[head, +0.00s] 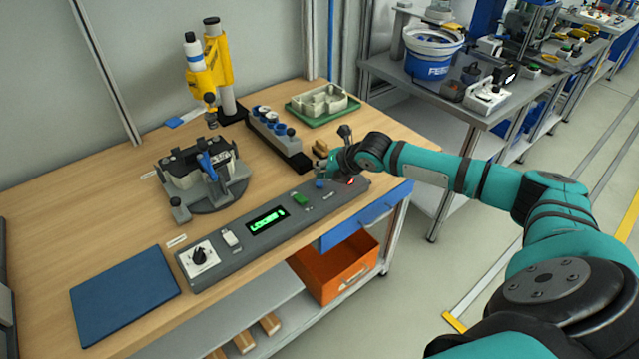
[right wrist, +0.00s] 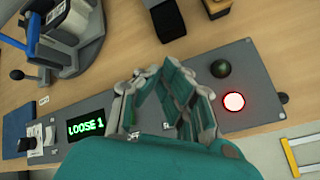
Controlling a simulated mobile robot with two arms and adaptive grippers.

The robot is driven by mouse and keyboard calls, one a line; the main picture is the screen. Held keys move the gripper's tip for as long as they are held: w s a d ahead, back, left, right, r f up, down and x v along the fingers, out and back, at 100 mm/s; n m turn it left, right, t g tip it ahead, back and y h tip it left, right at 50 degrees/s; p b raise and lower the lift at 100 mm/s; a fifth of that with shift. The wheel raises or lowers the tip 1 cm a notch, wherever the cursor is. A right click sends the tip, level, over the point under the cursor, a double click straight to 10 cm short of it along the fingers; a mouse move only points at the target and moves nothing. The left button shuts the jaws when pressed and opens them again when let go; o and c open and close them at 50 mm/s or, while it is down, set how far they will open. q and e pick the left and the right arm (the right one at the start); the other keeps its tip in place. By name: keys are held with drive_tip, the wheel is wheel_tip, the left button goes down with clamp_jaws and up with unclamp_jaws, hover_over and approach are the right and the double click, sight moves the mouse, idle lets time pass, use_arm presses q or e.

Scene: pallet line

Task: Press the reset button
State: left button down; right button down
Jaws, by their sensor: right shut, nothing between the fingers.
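The grey control panel (head: 216,266) runs along the front of the wooden bench. It carries a green button (head: 299,199), a blue button (head: 319,184) and a display (head: 267,221) lit in green, reading "LOOSE 1" in the right wrist view (right wrist: 85,127). I cannot read which button is marked reset. My right gripper (head: 326,170) is shut and empty over the panel's right part, close to the blue button; contact cannot be told. In the right wrist view its fingers (right wrist: 163,95) hide the buttons. My left gripper is out of view.
A fixture (head: 205,180), a yellow press (head: 210,70) and a rack of blue-topped parts (head: 270,135) stand behind. A blue mat (head: 125,296) lies front left.

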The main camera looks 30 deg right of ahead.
sight(322, 183)
drive_tip(key=shift+f, duration=0.15)
idle(0.4)
drive_tip(key=shift+f, duration=0.25)
drive_tip(key=shift+f, duration=0.5)
idle(0.9)
drive_tip(key=shift+r, duration=0.1)
drive_tip(key=shift+r+p, duration=0.8)
drive_tip(key=shift+p, duration=0.15)
wheel_tip(322, 183, up, 5)
drive_tip(key=p, duration=0.5)
drive_tip(key=shift+r, duration=0.1)
